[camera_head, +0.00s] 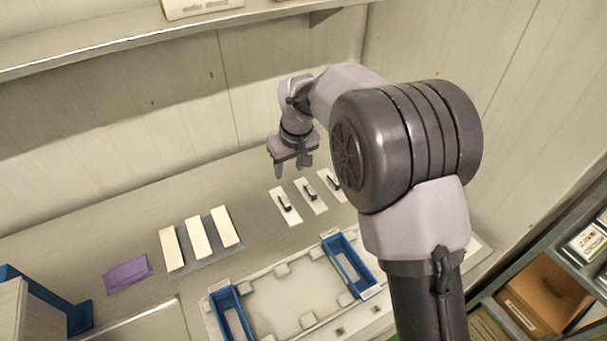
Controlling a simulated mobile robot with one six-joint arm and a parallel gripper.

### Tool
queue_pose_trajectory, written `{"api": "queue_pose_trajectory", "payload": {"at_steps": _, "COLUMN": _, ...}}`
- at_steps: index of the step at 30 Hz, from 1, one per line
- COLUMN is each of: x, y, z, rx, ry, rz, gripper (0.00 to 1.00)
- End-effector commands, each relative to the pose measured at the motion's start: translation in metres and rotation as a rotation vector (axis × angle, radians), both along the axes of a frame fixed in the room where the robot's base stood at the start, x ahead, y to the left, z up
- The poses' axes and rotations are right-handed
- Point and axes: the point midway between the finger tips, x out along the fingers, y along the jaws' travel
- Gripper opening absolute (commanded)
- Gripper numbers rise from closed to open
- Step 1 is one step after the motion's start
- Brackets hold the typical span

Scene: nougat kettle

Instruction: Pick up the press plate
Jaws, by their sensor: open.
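Three small white plates with dark handles lie in a row at the back of the worktop: a left one (283,216), a middle one (318,208) and a right one (340,197). I take the press plate to be among these, but cannot tell which one. My gripper (291,169) is open and empty, fingers pointing down. In the picture it appears just above the left and middle plates, apart from them. My arm covers part of the area right of the right plate.
A pale frame with two blue trays, left (219,297) and right (335,242), lies in front. Left are three cream bars (198,237) on a grey base, a purple stack (127,274) and a blue holder (78,316). A shelf (110,42) runs overhead. A cardboard box (543,296) sits right.

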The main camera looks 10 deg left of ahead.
Motion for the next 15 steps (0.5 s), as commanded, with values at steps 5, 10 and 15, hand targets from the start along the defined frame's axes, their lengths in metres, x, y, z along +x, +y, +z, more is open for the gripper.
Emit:
{"api": "queue_pose_trajectory", "payload": {"at_steps": 5, "x": 0.009, "y": 0.007, "z": -0.055, "rx": -0.002, "ry": 0.004, "rz": 0.0, "gripper": 0.45}}
{"api": "queue_pose_trajectory", "payload": {"at_steps": 10, "x": 0.019, "y": 0.014, "z": -0.098, "rx": -0.001, "ry": 0.004, "rz": -0.002, "gripper": 0.45}}
{"api": "queue_pose_trajectory", "payload": {"at_steps": 15, "x": 0.023, "y": 0.018, "z": -0.115, "rx": 0.001, "ry": 0.002, "rz": -0.003, "gripper": 0.45}}
